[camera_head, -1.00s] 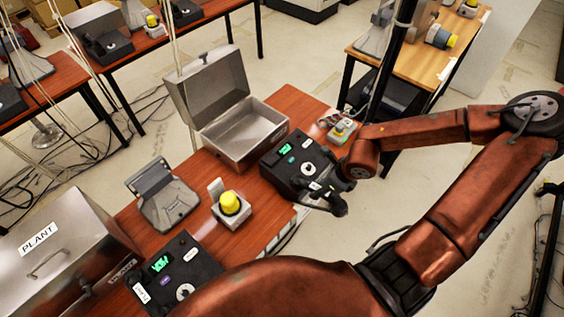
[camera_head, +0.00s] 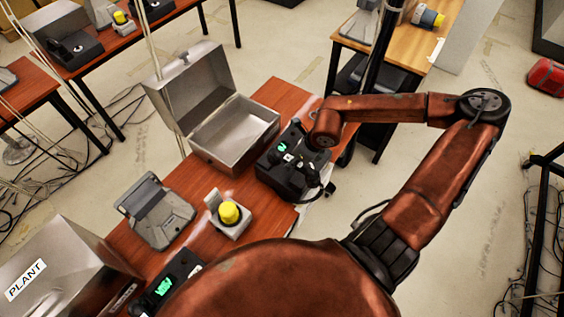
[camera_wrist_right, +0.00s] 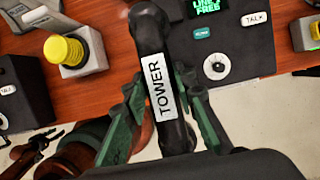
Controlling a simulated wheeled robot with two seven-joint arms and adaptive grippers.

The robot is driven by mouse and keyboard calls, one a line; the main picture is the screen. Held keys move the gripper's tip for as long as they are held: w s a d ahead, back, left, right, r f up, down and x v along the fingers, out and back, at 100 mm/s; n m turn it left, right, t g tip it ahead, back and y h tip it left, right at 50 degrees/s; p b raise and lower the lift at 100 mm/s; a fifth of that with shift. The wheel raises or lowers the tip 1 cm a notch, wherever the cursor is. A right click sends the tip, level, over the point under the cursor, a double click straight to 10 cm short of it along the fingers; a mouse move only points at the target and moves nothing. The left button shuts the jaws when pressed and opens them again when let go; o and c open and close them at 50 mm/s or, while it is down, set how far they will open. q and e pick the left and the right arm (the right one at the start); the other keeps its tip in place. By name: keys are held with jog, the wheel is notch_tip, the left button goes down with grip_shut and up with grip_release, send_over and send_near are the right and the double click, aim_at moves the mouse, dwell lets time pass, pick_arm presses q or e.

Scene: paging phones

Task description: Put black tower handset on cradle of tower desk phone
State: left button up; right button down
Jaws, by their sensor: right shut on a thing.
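The black handset (camera_wrist_right: 150,45), with a white TOWER label, is between the green fingers of my right gripper (camera_wrist_right: 163,108), which is shut on it around its middle. In the head view my right gripper (camera_head: 318,172) is at the right front side of a black desk phone (camera_head: 272,175) with a green display. The right wrist view shows this phone (camera_wrist_right: 235,65) reading LINE FREE, with the handset over its left edge. Whether they touch cannot be told. The phone's cradle and name are not clear. A dark jaw-like part at lower left of the wrist view may be my left gripper (camera_wrist_right: 32,150).
An open metal box (camera_head: 235,135) stands behind the phone. A yellow-topped button box (camera_head: 229,214), a grey stand (camera_head: 157,212), another phone (camera_head: 168,283) and a PLANT metal case (camera_head: 55,262) share the red-brown table. The table's front edge is close to the handset.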

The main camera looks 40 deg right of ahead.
jog(key=w+f, duration=0.2)
jog(key=f, duration=0.1)
jog(key=w+d+f+p, duration=0.1)
jog(key=w+f, duration=0.2)
jog(key=w+f+p, duration=0.1)
jog(key=w+f, duration=0.1)
jog(key=f, duration=0.1)
jog(key=shift+w+d+f, duration=0.2)
jog(key=shift+f, duration=0.35)
jog(key=c, duration=2)
grip_release()
jog(key=shift+f, duration=0.15)
jog(key=shift+c, duration=0.2)
jog(key=o, duration=0.5)
jog(key=shift+c, duration=0.2)
pick_arm(q)
jog(key=w+r, duration=0.1)
jog(key=w, duration=0.2)
jog(key=shift+r+t, duration=0.3)
jog(key=shift+r, duration=0.1)
jog(key=shift+r, duration=0.1)
pick_arm(e)
jog(key=shift+r, duration=0.2)
